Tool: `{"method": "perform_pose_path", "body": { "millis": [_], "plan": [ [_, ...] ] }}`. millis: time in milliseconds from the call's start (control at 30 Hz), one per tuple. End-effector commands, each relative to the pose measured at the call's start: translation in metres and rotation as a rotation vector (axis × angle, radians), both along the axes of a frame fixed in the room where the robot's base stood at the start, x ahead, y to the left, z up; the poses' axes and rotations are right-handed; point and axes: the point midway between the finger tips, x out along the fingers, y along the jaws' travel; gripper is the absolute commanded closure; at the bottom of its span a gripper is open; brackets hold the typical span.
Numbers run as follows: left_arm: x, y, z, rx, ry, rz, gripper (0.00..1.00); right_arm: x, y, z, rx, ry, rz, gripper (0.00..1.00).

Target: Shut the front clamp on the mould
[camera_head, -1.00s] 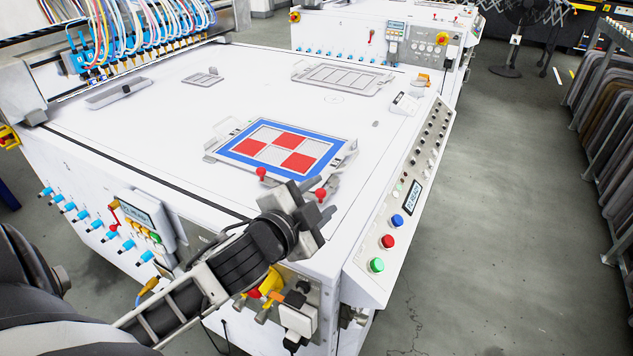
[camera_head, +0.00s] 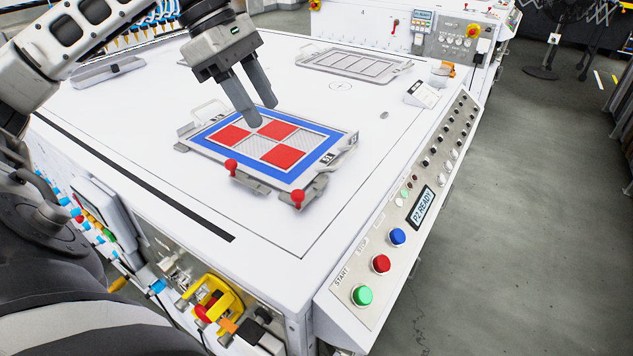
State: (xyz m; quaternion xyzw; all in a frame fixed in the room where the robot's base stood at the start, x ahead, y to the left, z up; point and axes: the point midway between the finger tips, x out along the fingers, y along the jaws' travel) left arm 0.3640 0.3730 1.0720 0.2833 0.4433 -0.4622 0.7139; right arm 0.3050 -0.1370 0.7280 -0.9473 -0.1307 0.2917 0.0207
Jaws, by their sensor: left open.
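The mould (camera_head: 315,164) lies flat on the white table top, a blue-framed plate with red and light grey squares and a grey rim. Two clamps with red knobs stand at its near edge, a left one (camera_head: 232,167) and a right one (camera_head: 298,197). I cannot tell from this view whether they are shut. My left gripper (camera_head: 256,115) is above the mould's far left part, fingers pointing down, open and empty, apart from the clamps. My right gripper is not in view.
A sloped control panel (camera_head: 408,222) with green, red and blue buttons runs along the table's right edge. A grey tray frame (camera_head: 352,66) lies farther back. The table top (camera_head: 262,212) is clear in front of the mould.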

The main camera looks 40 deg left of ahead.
Motion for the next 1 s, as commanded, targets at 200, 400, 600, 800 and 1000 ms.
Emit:
{"method": "perform_pose_path", "body": {
  "millis": [200,400,600,800,1000],
  "plan": [
    [-0.007,0.012,-0.012,0.073,0.026,-0.001,0.57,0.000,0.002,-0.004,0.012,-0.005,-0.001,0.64],
    [-0.002,-0.002,-0.048,0.068,0.030,-0.004,0.57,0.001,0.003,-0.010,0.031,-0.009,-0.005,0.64],
    [0.005,-0.018,-0.086,0.065,0.029,-0.003,0.57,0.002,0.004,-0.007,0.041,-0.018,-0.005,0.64],
    [0.011,-0.032,-0.120,0.063,0.028,-0.002,0.57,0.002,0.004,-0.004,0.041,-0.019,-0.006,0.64],
    [0.015,-0.039,-0.141,0.066,0.027,0.000,0.57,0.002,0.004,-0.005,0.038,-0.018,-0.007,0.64]
  ]
}}
